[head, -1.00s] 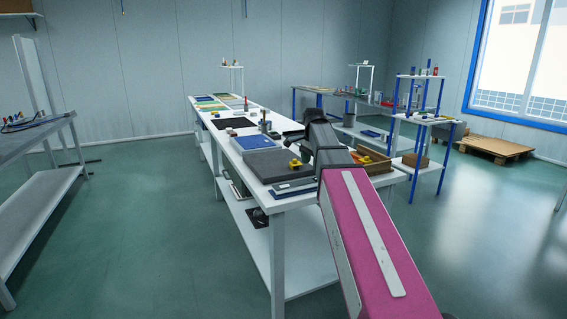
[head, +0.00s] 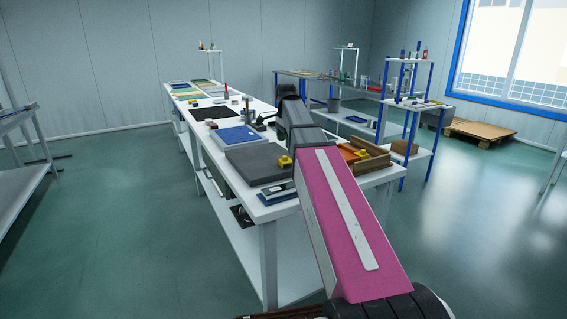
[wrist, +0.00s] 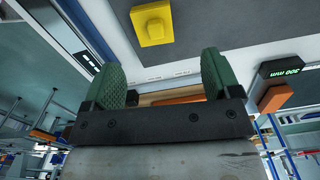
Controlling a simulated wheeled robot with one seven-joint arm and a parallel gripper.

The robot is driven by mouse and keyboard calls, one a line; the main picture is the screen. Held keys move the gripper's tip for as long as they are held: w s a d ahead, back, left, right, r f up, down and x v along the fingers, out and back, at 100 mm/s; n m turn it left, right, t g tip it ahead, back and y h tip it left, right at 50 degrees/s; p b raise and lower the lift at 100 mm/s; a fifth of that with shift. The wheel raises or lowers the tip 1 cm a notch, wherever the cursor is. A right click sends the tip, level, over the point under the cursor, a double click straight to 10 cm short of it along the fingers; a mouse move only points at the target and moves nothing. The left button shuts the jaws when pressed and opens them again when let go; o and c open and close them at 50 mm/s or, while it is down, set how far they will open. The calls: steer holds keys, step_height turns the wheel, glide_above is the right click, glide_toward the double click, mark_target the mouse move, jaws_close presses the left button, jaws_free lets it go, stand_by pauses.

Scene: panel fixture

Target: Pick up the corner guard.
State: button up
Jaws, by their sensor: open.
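A small yellow block-like piece, which I take to be the corner guard (head: 285,161), sits at the right corner of a dark grey slab (head: 255,164) on the white bench. A yellow piece (wrist: 153,24) with a raised square middle also shows at the top of the wrist view, on a dark surface. My gripper (wrist: 162,75) is open, with green ribbed pads and nothing between them. The yellow piece appears beyond the fingertips, apart from them. In the head view my arm hides part of the bench, and the fingertips are not clear.
A wooden tray (head: 375,163) with orange and yellow items stands right of my arm. A blue panel (head: 237,136) lies behind the slab. A blue-and-white item (head: 277,194) lies at the bench's near edge. The floor left of the bench is clear.

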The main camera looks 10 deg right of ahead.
mark_target(286, 156)
step_height(286, 156, down, 2)
steer(key=shift+f, duration=0.2)
steer(key=shift+s+f, duration=0.25)
steer(key=shift+f, duration=1.05)
steer(key=shift+s+f, duration=0.2)
steer(key=shift+f, duration=1.05)
steer(key=c, duration=1)
